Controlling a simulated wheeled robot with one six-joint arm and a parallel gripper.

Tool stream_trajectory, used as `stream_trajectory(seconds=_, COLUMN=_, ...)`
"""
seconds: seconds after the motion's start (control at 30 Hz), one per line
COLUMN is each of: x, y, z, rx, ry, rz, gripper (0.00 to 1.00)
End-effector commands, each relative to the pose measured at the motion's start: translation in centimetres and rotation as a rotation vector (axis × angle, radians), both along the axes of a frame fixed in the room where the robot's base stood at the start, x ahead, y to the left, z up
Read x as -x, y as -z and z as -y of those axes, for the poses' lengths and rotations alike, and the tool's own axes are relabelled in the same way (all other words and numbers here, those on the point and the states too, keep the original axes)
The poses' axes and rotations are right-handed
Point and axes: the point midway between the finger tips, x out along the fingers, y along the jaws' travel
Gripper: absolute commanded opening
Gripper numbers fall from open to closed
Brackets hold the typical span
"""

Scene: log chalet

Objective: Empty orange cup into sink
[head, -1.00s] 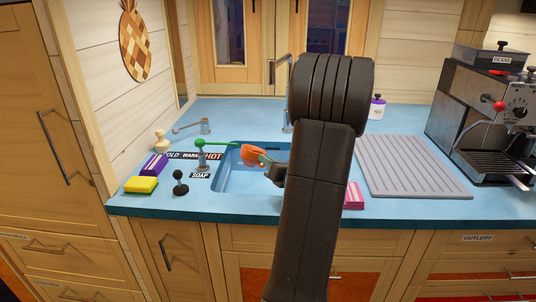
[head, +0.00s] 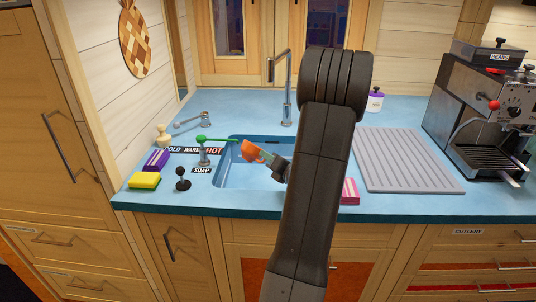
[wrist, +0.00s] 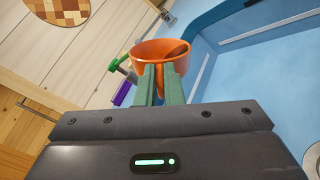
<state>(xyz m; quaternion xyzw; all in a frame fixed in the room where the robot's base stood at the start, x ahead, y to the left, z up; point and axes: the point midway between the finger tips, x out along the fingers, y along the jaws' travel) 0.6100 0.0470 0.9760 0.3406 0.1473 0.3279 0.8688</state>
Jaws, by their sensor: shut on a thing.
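The orange cup (head: 249,151) is over the left part of the blue sink (head: 228,172), tilted with its mouth toward the left. My gripper (head: 265,158) is shut on the cup from the right. In the wrist view, the green fingers (wrist: 160,84) close together at the near side of the orange cup (wrist: 146,51). The cup's open rim shows there, with a darker brown patch inside; I cannot tell whether it is liquid or shadow. The sink wall (wrist: 225,45) shows to the right of the cup. My arm hides the right part of the sink in the head view.
A tap (head: 288,90) stands behind the sink. A green-topped lever (head: 204,148) stands close left of the cup. The soap pump (head: 182,179), yellow sponge (head: 144,181) and purple sponge (head: 156,160) are further left. A grey drying mat (head: 408,160) lies right.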

Motion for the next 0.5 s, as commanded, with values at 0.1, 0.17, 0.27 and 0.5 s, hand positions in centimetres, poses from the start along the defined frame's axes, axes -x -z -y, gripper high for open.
stream_trajectory(seconds=0.1, x=-0.05, y=-0.37, z=0.05, rx=-0.026, ry=0.000, rz=-0.025, gripper=0.00)
stream_trajectory(seconds=0.17, x=-0.09, y=-0.39, z=0.08, rx=-0.039, ry=0.000, rz=-0.037, gripper=0.00)
stream_trajectory(seconds=0.27, x=-0.16, y=-0.39, z=0.14, rx=-0.063, ry=0.000, rz=-0.061, gripper=0.00)
stream_trajectory(seconds=0.5, x=-0.30, y=-0.46, z=0.28, rx=-0.118, ry=0.000, rz=-0.116, gripper=0.00)
